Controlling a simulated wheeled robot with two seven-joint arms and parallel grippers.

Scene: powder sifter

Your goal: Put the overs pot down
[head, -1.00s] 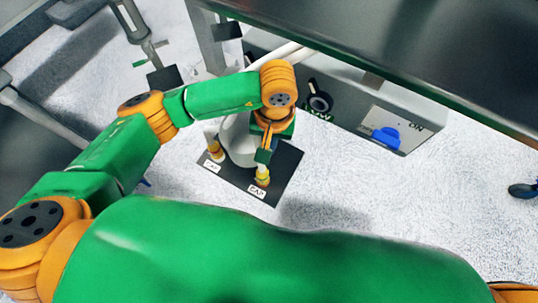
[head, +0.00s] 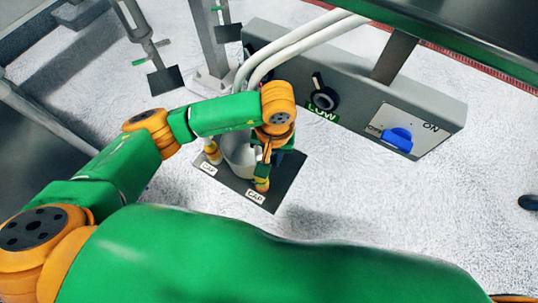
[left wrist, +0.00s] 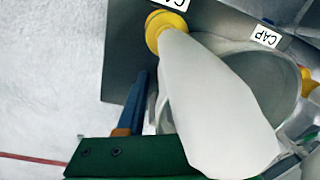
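A white round pot (head: 238,157) stands at a dark mat (head: 278,195) with white CAP labels; it also shows in the left wrist view (left wrist: 288,62). I cannot tell whether its base touches the mat. My left gripper (head: 265,163) points down at the pot's right side in the head view. In the left wrist view one dark blue finger (left wrist: 139,105) stands beside the pot wall. A white sleeve-like piece (left wrist: 215,110) hides the other finger and part of the rim, so its grip cannot be seen. My right gripper is out of view.
White hoses (head: 290,46) run down behind my left arm. A grey panel (head: 350,85) with a black dial (head: 324,97) and blue switch (head: 397,140) stands behind.

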